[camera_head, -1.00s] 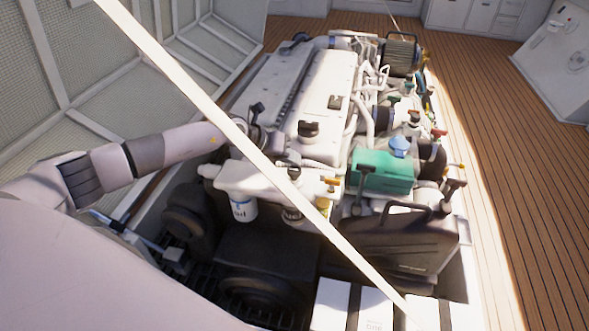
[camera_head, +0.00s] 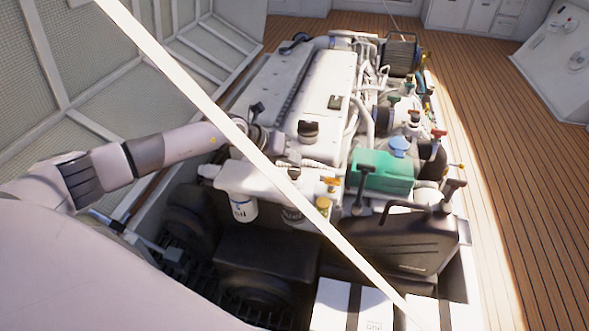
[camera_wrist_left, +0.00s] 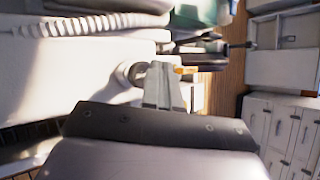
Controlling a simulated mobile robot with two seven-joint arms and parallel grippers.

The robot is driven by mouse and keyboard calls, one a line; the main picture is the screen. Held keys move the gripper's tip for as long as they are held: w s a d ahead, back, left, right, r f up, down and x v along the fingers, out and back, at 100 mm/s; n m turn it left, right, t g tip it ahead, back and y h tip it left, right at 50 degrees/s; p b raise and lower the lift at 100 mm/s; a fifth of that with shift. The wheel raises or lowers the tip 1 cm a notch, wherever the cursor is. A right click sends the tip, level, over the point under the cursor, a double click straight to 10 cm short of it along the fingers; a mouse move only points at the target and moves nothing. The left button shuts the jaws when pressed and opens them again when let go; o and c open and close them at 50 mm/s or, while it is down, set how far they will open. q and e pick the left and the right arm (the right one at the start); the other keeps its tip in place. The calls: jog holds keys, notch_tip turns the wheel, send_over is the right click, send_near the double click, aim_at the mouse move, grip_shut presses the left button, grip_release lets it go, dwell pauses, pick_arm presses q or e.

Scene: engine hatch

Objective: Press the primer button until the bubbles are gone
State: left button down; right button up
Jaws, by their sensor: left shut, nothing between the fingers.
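My left gripper (camera_head: 290,152) reaches in from the left and is shut, with nothing held. It is above the back edge of the white filter housing (camera_head: 255,181), partly behind a white diagonal bar. A small dark knob (camera_head: 294,173), which may be the primer button, stands on the housing just below the gripper. In the left wrist view, the closed fingers (camera_wrist_left: 162,78) are beside a round knob-like part (camera_wrist_left: 136,73). I cannot tell whether they touch it. No bubbles can be made out. My right gripper is not in view.
The white diagonal bar (camera_head: 200,92) crosses the head view. The white engine cover (camera_head: 325,92) lies behind the gripper, the green tank (camera_head: 383,172) to its right. A white filter (camera_head: 243,208) hangs below the housing. Wooden deck (camera_head: 510,190) is clear at right.

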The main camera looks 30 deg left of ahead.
aim_at(296, 169)
pick_arm(q)
jog(key=shift+f, duration=0.2)
jog(key=shift+f, duration=0.25)
jog(key=shift+f+b, duration=0.35)
jog(key=shift+f, duration=0.15)
dwell(0.7)
jog(key=shift+s+f, duration=0.1)
jog(key=shift+f, duration=0.45)
dwell(0.5)
jog(key=shift+r, duration=0.15)
jog(key=shift+r+p, duration=1.2)
jog(key=shift+r, duration=0.05)
